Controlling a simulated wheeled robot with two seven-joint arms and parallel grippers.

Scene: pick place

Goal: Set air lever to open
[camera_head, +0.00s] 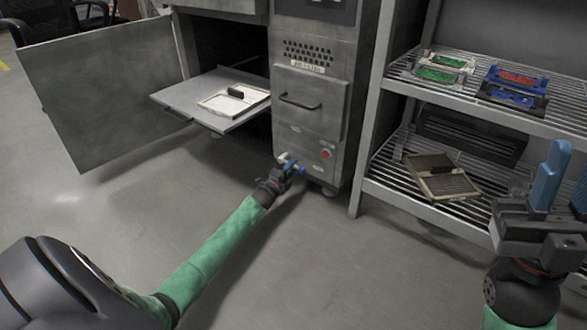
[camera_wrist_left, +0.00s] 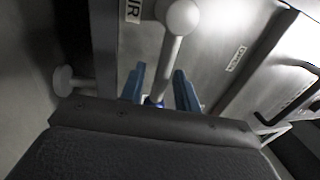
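The air lever (camera_wrist_left: 172,50) is a pale rod with a round white knob, seen in the left wrist view on the grey cabinet front. A label ending in "IR" (camera_wrist_left: 133,10) is beside it, and another label (camera_wrist_left: 236,58), apparently "OPEN", is to the right. My left gripper (camera_wrist_left: 159,88) has its blue fingers apart on either side of the rod, with visible gaps. In the head view my left gripper (camera_head: 291,164) is at the cabinet's lower front and largely hides the lever. My right gripper (camera_head: 565,182) is raised at the right, open and empty.
The metal cabinet (camera_head: 312,105) has a red button (camera_head: 325,154) near the lever. Its open door (camera_head: 100,95) and pulled-out tray (camera_head: 185,98) extend left. A wire shelf (camera_head: 400,80) holding colored fixtures stands right. The floor in front is clear.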

